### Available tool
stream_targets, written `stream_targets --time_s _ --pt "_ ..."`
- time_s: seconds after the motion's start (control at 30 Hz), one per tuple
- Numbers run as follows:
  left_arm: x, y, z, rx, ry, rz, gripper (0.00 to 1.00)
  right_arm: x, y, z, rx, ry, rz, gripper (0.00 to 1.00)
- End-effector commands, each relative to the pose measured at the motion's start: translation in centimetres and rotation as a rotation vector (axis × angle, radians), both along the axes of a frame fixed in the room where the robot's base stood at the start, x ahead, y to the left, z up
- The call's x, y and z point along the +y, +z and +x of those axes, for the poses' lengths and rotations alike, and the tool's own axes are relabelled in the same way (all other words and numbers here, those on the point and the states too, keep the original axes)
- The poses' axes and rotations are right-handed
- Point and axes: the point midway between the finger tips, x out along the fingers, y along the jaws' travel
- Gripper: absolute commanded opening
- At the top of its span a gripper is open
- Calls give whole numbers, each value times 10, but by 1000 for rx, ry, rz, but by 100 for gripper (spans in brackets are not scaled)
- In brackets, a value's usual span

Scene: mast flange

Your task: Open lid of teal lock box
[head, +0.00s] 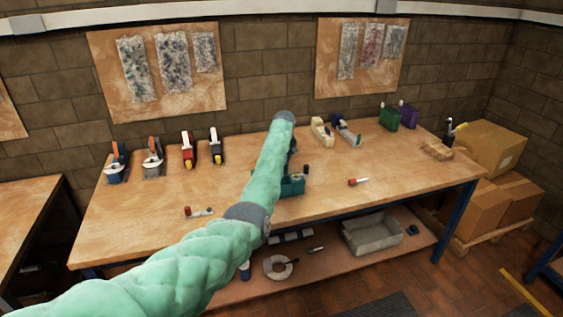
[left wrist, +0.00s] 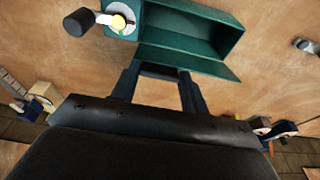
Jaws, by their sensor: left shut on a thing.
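The teal lock box (head: 292,186) sits on the workbench near its front edge, partly hidden behind my left arm in the head view. In the left wrist view the teal box (left wrist: 235,38) shows its hollow inside, with a teal lid panel (left wrist: 195,63) tilted away from the opening. My left gripper (left wrist: 158,74) is shut on the lid's edge; the exact contact is partly hidden. My right gripper is in neither view.
The workbench (head: 230,190) carries a red-capped item (head: 357,182) right of the box and a red-handled item (head: 197,212) left of it. Several tools stand along the back. A grey bin (head: 372,236) is on the lower shelf; cardboard boxes (head: 490,148) stand at right.

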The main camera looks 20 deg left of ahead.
Motion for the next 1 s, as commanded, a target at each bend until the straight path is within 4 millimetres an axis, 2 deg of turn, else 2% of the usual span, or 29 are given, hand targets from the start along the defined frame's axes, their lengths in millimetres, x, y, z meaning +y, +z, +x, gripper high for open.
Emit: stream_targets --time_s 0.47,1.0 --pt "4 1 5 -1 1 2 4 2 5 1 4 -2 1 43" --pt "4 1 5 -2 0 2 4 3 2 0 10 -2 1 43"
